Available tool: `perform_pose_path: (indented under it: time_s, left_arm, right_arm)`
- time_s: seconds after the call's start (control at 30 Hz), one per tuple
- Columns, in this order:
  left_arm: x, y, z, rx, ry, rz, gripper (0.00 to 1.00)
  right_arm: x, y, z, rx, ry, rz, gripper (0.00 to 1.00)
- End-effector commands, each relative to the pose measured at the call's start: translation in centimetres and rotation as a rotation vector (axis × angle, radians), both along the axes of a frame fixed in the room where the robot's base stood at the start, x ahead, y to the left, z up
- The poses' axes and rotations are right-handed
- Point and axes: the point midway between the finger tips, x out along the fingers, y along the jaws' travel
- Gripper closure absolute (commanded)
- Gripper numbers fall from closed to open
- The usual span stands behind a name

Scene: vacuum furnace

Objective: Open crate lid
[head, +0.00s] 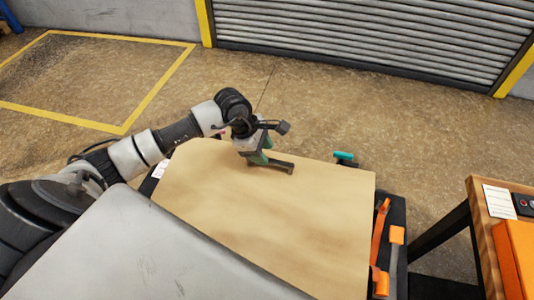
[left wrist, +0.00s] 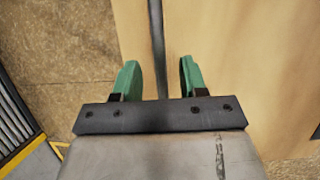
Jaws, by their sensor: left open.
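A wide tan lid (head: 240,220) lies flat and looks closed; what is under it is hidden. A dark bar-shaped handle (head: 280,167) sits close to its far edge. My left gripper (head: 264,157) is over this handle, with its green fingers pointing down. In the left wrist view, the open fingers (left wrist: 159,78) stand on either side of the dark handle (left wrist: 157,40), with a gap showing on both sides. The handle runs along the tan lid (left wrist: 235,60), near its edge. My right gripper is not in view.
Orange-handled items (head: 381,235) lie on a black surface along the lid's right side. A teal-topped item (head: 344,156) is at the far right edge. A wooden bench (head: 485,235) with an orange case (head: 515,255) stands right. Open floor lies beyond, up to a shutter (head: 380,35).

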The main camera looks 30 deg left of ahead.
Motion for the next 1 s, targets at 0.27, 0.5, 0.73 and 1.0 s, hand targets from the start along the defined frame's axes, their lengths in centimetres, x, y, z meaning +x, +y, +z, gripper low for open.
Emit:
perform_pose_path:
  time_s: [0.27, 0.5, 0.73, 1.0]
  left_arm:
    - [0.5, -1.0, -2.6, 0.000, 0.000, 0.000, 0.57]
    - [0.5, -1.1, -2.8, 0.001, -0.001, 0.000, 0.57]
    - [0.5, -1.0, -2.8, 0.001, -0.001, 0.000, 0.83]
    - [0.5, -1.0, -2.8, 0.001, -0.001, 0.000, 1.00]
  right_arm:
    - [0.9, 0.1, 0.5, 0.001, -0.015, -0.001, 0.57]
    - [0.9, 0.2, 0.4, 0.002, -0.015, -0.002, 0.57]
    - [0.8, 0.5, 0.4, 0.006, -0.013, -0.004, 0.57]
    - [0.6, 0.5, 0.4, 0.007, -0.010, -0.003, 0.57]
